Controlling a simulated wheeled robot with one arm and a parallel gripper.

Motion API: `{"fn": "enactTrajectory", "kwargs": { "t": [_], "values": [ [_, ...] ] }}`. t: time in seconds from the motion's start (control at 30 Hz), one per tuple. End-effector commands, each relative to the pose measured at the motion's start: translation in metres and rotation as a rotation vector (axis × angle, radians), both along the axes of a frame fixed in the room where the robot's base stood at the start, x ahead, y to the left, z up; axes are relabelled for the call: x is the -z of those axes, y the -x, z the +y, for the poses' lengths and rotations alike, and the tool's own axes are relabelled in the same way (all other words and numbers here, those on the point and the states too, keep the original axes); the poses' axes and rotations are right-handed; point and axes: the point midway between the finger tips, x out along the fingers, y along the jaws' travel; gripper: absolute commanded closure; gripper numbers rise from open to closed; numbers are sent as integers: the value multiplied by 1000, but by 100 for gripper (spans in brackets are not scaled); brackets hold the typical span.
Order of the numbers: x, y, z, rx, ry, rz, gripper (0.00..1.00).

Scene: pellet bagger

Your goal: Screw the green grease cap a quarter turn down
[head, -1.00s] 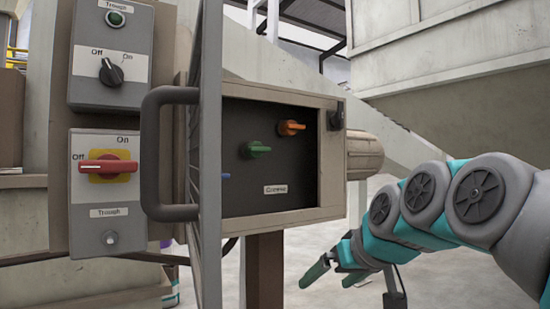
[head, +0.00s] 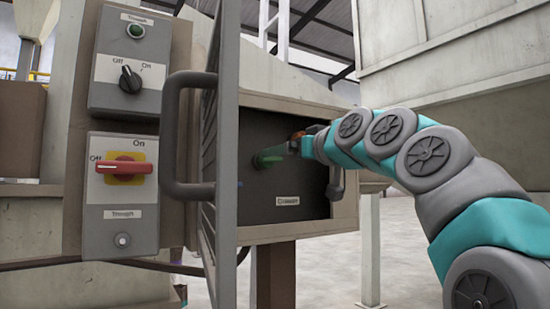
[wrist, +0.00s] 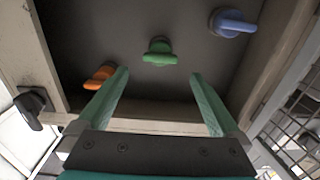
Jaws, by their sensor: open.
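The green grease cap (head: 267,158) is a small knob with a flat wing handle on the dark back panel of an open box. In the wrist view the green cap (wrist: 159,53) lies just beyond the gap between my fingers, its wing roughly level. My gripper (wrist: 160,75) is open, with a green finger to each side and nothing between them. In the head view my gripper (head: 294,147) reaches into the box from the right, close to the green cap. Contact with the cap cannot be told.
An orange cap (wrist: 99,77) is close beside my left finger in the wrist view; a blue cap (wrist: 231,22) is at upper right. The box rim (head: 300,232) surrounds the panel. A mesh door (head: 226,140) with a handle stands open at left, beside switch boxes (head: 122,195).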

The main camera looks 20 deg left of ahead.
Motion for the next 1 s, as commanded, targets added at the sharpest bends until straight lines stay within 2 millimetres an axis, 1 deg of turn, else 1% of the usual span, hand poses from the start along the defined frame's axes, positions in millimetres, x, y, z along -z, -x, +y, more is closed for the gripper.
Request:
{"fn": "enactTrajectory", "kwargs": {
  "t": [0.1, 0.4, 0.67, 0.97, 1.0],
  "values": [
    [1, -11, 12, 0, 3, 1, 0],
    [1, -29, 35, -1, 5, 3, 0],
    [2, -37, 44, -1, 4, 2, 0],
    [2, -38, 45, -1, 3, 3, 0],
    [2, -38, 45, -1, 3, 3, 1]
  ]
}}
